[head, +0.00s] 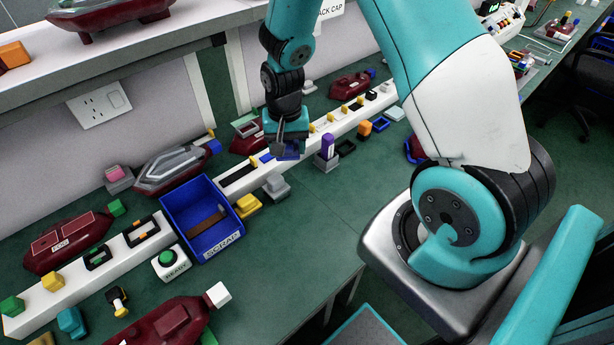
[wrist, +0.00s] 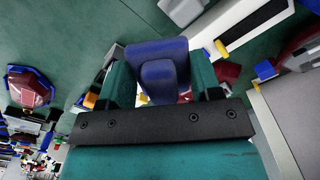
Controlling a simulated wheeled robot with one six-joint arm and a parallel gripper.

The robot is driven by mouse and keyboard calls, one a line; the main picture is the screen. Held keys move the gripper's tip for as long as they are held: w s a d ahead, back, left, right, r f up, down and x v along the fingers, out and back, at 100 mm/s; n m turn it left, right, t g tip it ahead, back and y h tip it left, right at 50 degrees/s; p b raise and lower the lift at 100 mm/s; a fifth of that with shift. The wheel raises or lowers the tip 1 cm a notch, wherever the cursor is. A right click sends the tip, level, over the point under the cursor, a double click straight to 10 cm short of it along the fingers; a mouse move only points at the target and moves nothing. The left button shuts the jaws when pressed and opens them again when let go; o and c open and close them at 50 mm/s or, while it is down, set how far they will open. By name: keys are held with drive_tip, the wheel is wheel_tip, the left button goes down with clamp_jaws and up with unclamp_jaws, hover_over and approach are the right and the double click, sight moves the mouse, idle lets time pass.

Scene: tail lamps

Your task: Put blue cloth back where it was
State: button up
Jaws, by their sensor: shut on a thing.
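My gripper (head: 286,143) is shut on a dark blue piece (head: 291,153), which I take for the blue cloth. In the wrist view the blue piece (wrist: 158,54) sits between the two teal fingers, with a smaller raised blue part facing the camera. In the head view my gripper holds it over or just behind the white rail, right of the blue SCRAP bin. Whether it touches the rail I cannot tell. A small blue patch lies on the rail just left of it.
The blue SCRAP bin (head: 203,218) holds a brown strip. A grey block (head: 277,186) and a purple upright piece (head: 327,146) stand near the gripper. Dark red lamps (head: 171,169) line the back. The green bench is clear in front of the purple piece.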

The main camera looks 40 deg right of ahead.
sight(302, 179)
drive_tip(key=w+d+r+m+b, duration=0.1)
drive_tip(key=d+r+m+b, duration=0.2)
drive_tip(key=d+r+m, duration=0.5)
drive_tip(key=a+f+m, duration=0.1)
drive_tip(key=f, duration=0.6)
drive_tip(key=a+f+m+p, duration=0.1)
drive_tip(key=f, duration=0.6)
drive_tip(key=f+p, duration=0.1)
drive_tip(key=f, duration=0.7)
drive_tip(key=shift+w+a+m, duration=0.2)
drive_tip(key=shift+a+m, duration=0.2)
drive_tip(key=shift+f, duration=0.1)
drive_tip(key=shift+f, duration=0.15)
drive_tip(key=o, duration=0.7)
